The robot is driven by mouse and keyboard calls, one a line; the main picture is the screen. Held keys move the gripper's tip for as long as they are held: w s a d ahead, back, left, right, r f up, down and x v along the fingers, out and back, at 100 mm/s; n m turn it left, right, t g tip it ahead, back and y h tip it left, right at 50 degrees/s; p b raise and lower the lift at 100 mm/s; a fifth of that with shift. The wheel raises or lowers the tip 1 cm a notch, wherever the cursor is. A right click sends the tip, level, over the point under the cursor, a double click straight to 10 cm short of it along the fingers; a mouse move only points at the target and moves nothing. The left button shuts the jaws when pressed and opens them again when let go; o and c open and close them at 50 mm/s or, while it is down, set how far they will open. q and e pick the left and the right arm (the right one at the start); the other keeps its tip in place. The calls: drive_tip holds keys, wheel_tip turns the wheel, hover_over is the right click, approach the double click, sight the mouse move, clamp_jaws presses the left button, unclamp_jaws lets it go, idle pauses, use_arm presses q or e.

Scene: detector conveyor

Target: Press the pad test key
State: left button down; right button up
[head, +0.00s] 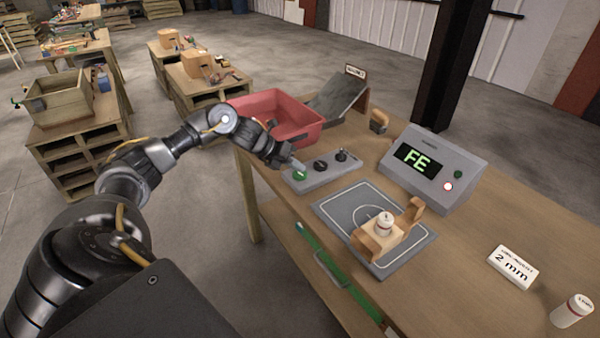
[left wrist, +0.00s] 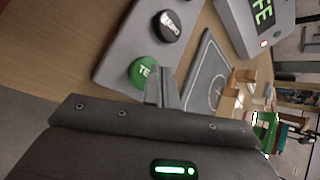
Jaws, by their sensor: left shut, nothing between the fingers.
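The green round key (head: 300,176), lettered "TE..." in the left wrist view (left wrist: 142,71), sits at the near left end of a grey control strip (head: 325,177). My left gripper (head: 296,164) is shut and empty, its fingertips close over the green key in the head view. In the left wrist view the shut fingertips (left wrist: 161,75) appear just beside the key and partly overlap its edge. I cannot tell whether they touch it. A black knob (head: 320,165) and a small toggle (head: 341,155) share the strip. My right gripper is out of view.
A grey pad (head: 330,207) carries a wooden holder (head: 380,240) with a small white bottle (head: 384,224). A grey console (head: 435,170) reads "FE". A red bin (head: 305,108) and dark ramp (head: 335,100) stand behind. A "2 mm" block (head: 511,266) lies right.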

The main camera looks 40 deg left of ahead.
sight(296, 174)
use_arm(q)
drive_tip(key=shift+r, duration=0.35)
drive_tip(key=shift+r, duration=0.1)
wheel_tip(296, 174, up, 5)
drive_tip(key=p, duration=0.4)
idle(0.9)
